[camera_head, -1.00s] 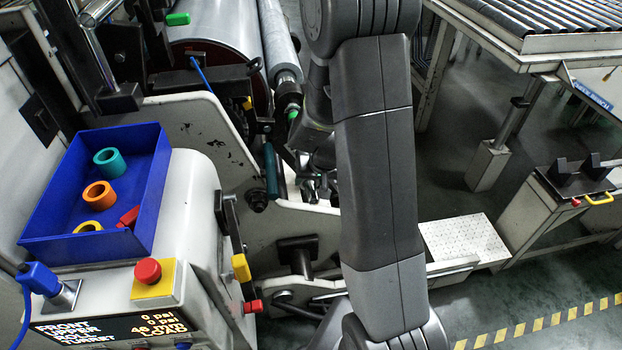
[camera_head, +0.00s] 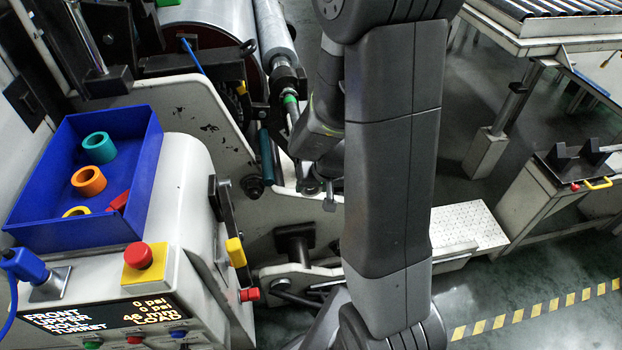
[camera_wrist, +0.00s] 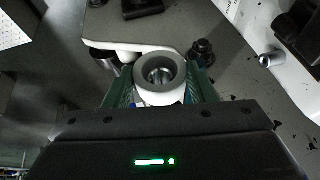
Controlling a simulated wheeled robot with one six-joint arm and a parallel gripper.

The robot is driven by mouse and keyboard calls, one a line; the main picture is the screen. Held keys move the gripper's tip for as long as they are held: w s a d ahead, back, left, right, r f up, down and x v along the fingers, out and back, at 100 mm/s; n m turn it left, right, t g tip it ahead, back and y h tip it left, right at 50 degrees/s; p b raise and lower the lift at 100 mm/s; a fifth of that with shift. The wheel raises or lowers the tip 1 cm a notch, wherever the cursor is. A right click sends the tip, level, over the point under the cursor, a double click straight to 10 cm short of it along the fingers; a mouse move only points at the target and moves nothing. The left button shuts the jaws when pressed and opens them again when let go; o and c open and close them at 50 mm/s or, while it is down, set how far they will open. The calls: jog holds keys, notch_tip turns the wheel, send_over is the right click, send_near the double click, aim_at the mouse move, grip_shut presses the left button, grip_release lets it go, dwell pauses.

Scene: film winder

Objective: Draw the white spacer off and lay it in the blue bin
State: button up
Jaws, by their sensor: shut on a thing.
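In the wrist view, my gripper (camera_wrist: 160,88) has its green fingers closed on both sides of the white spacer (camera_wrist: 161,69), a thick ring that looks grey in the shade. Something metallic shows inside its bore; I cannot tell whether it is a shaft end. In the head view, my forearm and wrist hide the spacer and most of the gripper. The blue bin (camera_head: 70,236) stands at the left on the machine's light housing, well left of my arm. It holds a teal ring (camera_head: 98,147), an orange ring (camera_head: 88,181), a yellow ring (camera_head: 77,212) and a red piece (camera_head: 119,201).
A control panel with a red button (camera_head: 138,255) and a display (camera_head: 105,315) lies in front of the bin. Yellow (camera_head: 236,252) and red (camera_head: 249,294) knobs stick out at its right.

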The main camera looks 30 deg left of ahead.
jog(key=shift+s+d+b, duration=0.3)
jog(key=shift+s+d, duration=1.3)
jog(key=shift+s, duration=0.3)
